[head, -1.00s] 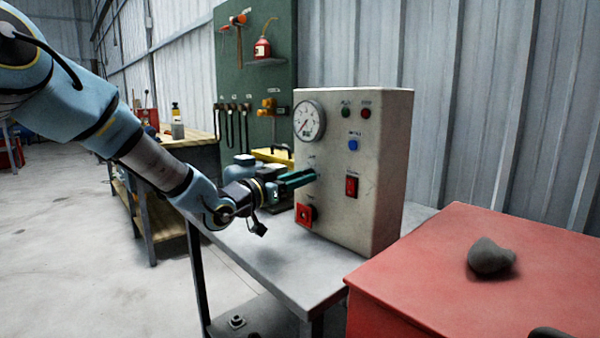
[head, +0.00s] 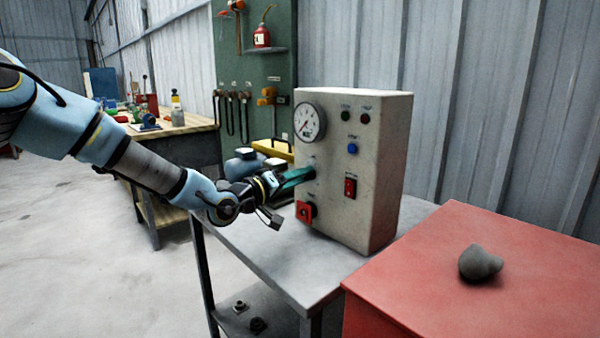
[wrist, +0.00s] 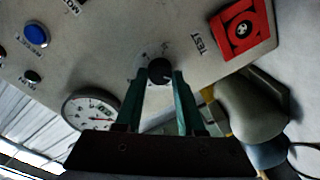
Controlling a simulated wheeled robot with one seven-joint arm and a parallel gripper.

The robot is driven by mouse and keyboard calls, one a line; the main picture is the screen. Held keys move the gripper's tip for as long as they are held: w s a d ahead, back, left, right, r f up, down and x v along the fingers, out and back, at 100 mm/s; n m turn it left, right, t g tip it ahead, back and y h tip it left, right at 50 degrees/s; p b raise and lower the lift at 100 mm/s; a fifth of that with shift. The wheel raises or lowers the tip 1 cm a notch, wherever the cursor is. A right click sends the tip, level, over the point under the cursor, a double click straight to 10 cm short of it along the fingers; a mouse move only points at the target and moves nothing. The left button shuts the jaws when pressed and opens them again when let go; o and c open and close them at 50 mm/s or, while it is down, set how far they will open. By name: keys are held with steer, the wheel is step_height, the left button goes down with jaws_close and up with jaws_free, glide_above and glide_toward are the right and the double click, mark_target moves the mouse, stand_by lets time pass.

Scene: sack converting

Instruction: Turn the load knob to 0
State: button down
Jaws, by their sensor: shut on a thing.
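The load knob (wrist: 160,71) is a small black round knob on the face of a beige control box (head: 376,180). In the wrist view it sits between the tips of my gripper's two green fingers. My gripper (wrist: 161,78) is shut on the knob. In the head view my gripper (head: 311,173) reaches the box face from the left, and its fingers hide the knob. A pale dial with marks surrounds the knob; the marks are too small and blurred to read.
A round gauge (head: 309,122) sits above the knob, a red switch (head: 350,187) to its right and a red square TEST control (head: 305,211) below. The box stands on a grey table (head: 270,257). A red cabinet (head: 420,285) with a grey lump (head: 480,263) is at right.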

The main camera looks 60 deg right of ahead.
steer(key=shift+f+n, duration=0.1)
steer(key=shift+n, duration=0.5)
steer(key=c, duration=0.5)
jaws_free()
steer(key=b+v, duration=0.1)
steer(key=v, duration=0.9)
steer(key=shift+a, duration=0.4)
steer(key=shift+w, duration=0.1)
